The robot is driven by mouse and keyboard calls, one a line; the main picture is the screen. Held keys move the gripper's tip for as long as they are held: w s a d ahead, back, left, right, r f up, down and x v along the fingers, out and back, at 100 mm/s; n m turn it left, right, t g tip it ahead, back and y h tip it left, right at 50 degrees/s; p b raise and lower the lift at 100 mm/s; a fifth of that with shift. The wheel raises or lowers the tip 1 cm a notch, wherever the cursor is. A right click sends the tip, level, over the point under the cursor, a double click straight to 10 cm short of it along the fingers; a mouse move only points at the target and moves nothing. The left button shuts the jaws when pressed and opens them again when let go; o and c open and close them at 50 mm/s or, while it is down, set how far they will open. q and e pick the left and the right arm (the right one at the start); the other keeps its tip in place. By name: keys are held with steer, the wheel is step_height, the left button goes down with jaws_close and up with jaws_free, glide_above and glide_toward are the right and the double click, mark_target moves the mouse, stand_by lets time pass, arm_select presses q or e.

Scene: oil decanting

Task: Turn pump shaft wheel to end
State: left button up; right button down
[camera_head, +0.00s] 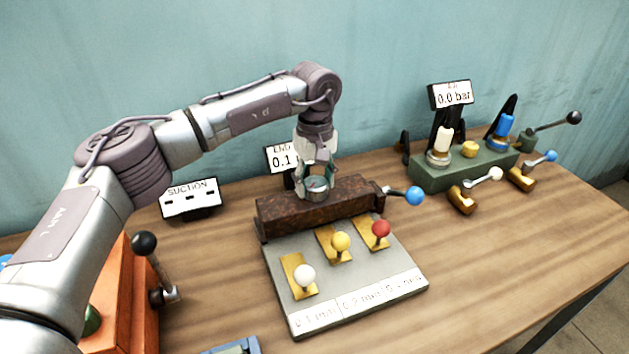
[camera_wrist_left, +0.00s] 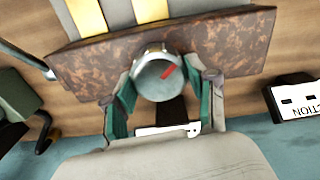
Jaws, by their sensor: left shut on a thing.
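The shaft wheel is a small grey round knob (camera_wrist_left: 158,78) with a red mark on its face. It sits on a rusty brown block (camera_head: 275,216), which also shows in the left wrist view (camera_wrist_left: 225,42). My left gripper (camera_head: 318,186) comes down on the wheel from above. In the left wrist view its green-padded fingers (camera_wrist_left: 160,92) are on both sides of the wheel, shut on it. In the head view the wheel is partly hidden by the fingers. My right gripper is not in view.
A grey plate (camera_head: 345,290) with white, yellow and red knobs lies in front. A blue-ended lever (camera_head: 414,196) sticks out right. A SUCTION sign (camera_head: 190,200) stands left. A green pump base (camera_head: 430,178) stands back right.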

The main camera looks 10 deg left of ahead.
mark_target(316, 180)
arm_select(q)
steer(key=m, duration=0.4)
steer(key=shift+w+r+m, duration=0.1)
steer(key=shift+r+m, duration=0.05)
steer(key=shift+m, duration=0.15)
steer(key=shift+d+m, duration=0.1)
steer(key=shift+m, duration=1.5)
steer(key=o, duration=1.2)
steer(key=shift+c, duration=0.2)
step_height(316, 180, up, 12)
